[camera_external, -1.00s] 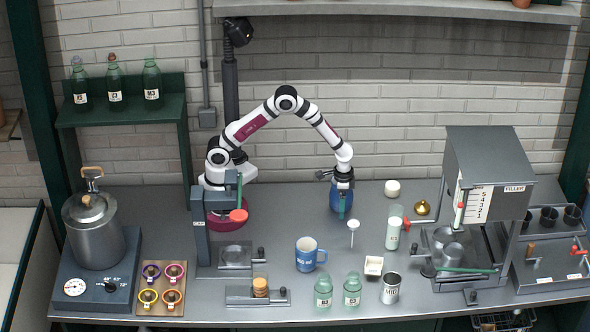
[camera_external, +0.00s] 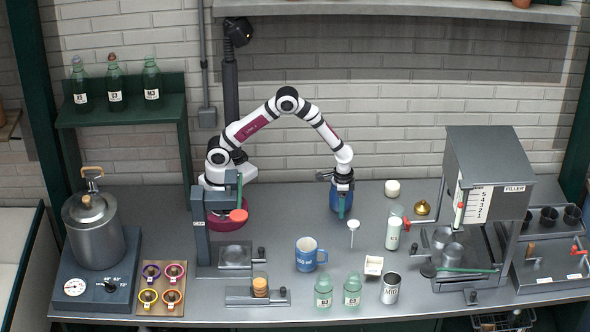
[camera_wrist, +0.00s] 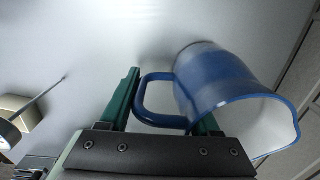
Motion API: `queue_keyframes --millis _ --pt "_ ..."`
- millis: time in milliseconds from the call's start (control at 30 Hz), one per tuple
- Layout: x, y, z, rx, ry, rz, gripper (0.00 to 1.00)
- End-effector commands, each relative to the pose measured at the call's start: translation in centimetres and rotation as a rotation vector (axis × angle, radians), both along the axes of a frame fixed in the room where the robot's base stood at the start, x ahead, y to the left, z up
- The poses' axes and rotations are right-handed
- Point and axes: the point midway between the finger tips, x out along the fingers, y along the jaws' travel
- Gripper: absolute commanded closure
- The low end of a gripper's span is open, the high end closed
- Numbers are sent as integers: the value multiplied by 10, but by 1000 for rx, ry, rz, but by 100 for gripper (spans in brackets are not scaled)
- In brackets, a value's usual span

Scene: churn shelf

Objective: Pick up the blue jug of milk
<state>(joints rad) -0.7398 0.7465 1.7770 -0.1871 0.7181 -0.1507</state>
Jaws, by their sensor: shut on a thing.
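My gripper's green fingers (camera_wrist: 165,105) reach to the handle, one on the near left and the other partly hidden behind the handle and body. My gripper is shut on the jug's handle. Whether the jug's base touches the bench cannot be told. Its contents are not clear to see.
A thin white-topped stand (camera_external: 353,228) is just right of the jug, with a green-white bottle (camera_external: 393,233) farther right. A white jar (camera_external: 392,187) stands behind.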

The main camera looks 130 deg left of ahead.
Motion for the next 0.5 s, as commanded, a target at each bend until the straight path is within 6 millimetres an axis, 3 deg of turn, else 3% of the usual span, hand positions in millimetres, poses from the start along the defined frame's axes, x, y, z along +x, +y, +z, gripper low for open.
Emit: queue_keyframes --millis 267,500 --pt "0 0 1 1 -2 0 100" --pt "1 1 16 3 -2 0 100"
